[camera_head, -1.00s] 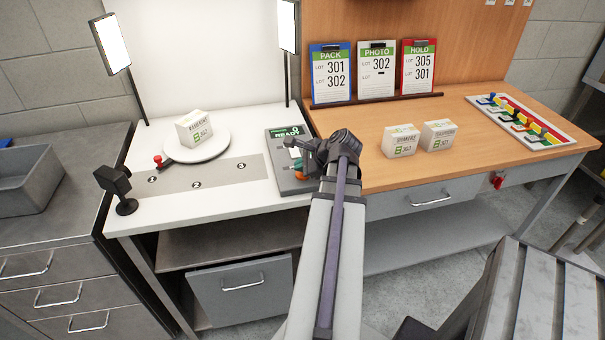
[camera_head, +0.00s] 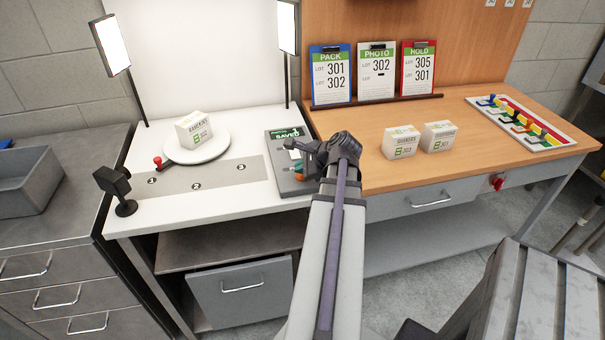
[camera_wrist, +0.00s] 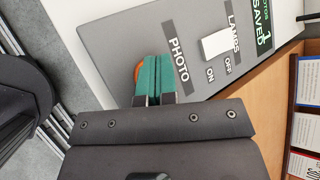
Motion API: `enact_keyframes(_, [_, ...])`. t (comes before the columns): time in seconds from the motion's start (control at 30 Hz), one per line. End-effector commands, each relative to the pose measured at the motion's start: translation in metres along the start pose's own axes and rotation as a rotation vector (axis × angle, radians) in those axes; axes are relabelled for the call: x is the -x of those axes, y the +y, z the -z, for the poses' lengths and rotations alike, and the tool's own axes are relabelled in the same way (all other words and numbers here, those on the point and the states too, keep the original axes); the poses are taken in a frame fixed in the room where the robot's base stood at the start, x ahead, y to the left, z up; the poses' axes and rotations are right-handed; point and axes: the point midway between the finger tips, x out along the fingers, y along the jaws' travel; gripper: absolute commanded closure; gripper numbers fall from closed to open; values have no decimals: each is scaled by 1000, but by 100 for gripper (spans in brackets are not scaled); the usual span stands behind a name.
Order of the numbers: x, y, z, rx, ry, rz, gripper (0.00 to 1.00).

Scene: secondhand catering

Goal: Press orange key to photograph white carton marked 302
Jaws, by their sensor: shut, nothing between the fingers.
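A white carton (camera_head: 194,130) with green and black print stands on the white round turntable (camera_head: 215,152); its number is small but looks like 302. The grey control panel (camera_head: 287,183) shows "SAVED" on its green display (camera_head: 285,133), also seen in the wrist view (camera_wrist: 262,27). The orange key (camera_wrist: 138,71) is beside the word PHOTO, mostly hidden behind my gripper. My gripper (camera_wrist: 153,82) has its teal fingertips together, empty, over the key. I cannot tell whether they touch it. In the head view my arm partly covers the panel.
A white lamp switch (camera_wrist: 215,44) is close by on the panel. Two more white cartons (camera_head: 400,142) (camera_head: 438,136) stand on the wooden bench. A red-knobbed lever (camera_head: 158,162) is at the turntable, and a small black camera (camera_head: 117,190) stands at front left.

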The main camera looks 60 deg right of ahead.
Motion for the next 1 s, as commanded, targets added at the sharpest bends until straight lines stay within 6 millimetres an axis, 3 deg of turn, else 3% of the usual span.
enact_keyframes(0.57, [11,-8,-8,0,0,0,100])
enact_keyframes(1.0, [43,-31,-31,0,0,0,100])
